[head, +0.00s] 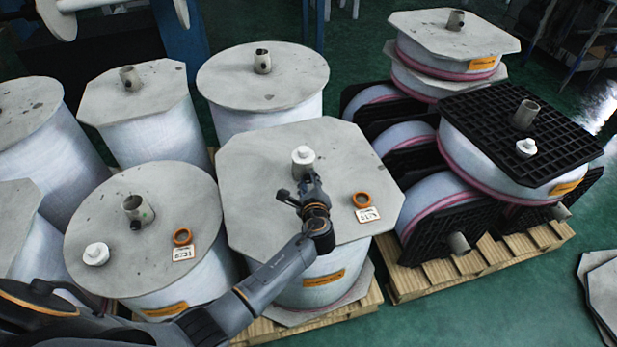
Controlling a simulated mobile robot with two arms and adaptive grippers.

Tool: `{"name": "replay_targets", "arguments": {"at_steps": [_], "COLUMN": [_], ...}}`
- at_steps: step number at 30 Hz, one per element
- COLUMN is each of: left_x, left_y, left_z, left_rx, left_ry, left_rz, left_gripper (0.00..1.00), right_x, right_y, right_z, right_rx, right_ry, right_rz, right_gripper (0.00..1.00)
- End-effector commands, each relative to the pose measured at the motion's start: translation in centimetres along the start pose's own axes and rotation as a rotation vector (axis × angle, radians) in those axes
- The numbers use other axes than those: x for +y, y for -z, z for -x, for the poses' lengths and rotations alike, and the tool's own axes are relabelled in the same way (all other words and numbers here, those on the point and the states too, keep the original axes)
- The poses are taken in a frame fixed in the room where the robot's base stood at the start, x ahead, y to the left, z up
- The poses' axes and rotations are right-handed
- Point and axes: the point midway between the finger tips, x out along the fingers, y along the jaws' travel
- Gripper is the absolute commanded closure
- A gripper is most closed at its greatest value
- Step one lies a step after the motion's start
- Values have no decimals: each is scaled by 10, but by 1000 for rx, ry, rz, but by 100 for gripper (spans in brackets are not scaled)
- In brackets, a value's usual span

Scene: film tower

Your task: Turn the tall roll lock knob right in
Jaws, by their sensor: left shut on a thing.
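The white lock knob (303,154) sits at the top of the core of the tall roll (331,262), near the middle of its grey eight-sided top plate (258,160). My left gripper (304,182) reaches in from the lower left, close against the near side of the knob. It is shut on the knob; its fingertips are small and dark here, so the exact contact is hard to see. My right gripper is not in view.
A round-topped roll (150,215) on the left bears a loose white knob (96,253). Another white knob (526,148) lies on a black grid plate (490,112) at the right. More rolls crowd behind.

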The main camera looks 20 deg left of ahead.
Motion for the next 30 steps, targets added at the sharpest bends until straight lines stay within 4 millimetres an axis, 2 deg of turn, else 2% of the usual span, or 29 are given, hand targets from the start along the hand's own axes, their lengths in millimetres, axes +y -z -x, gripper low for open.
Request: {"name": "replay_targets", "arguments": {"at_steps": [1, 3, 12, 21, 30], "left_x": [-4, -4, -4, -3, -2], "left_y": [-3, -3, -1, 1, 2], "left_z": [2, 2, 1, 0, 0], "left_rx": [1, -2, -16, -25, -27], "left_ry": [-12, -30, -102, -146, -159], "left_rz": [-32, -83, -289, -422, -459], "left_gripper": [100, 100, 100, 100, 100], "right_x": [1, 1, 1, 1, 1], "right_y": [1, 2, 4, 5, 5], "right_z": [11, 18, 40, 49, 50], "right_rx": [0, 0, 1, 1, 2], "right_ry": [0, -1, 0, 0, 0], "right_rz": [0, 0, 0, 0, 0], "right_gripper": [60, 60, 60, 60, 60]}}
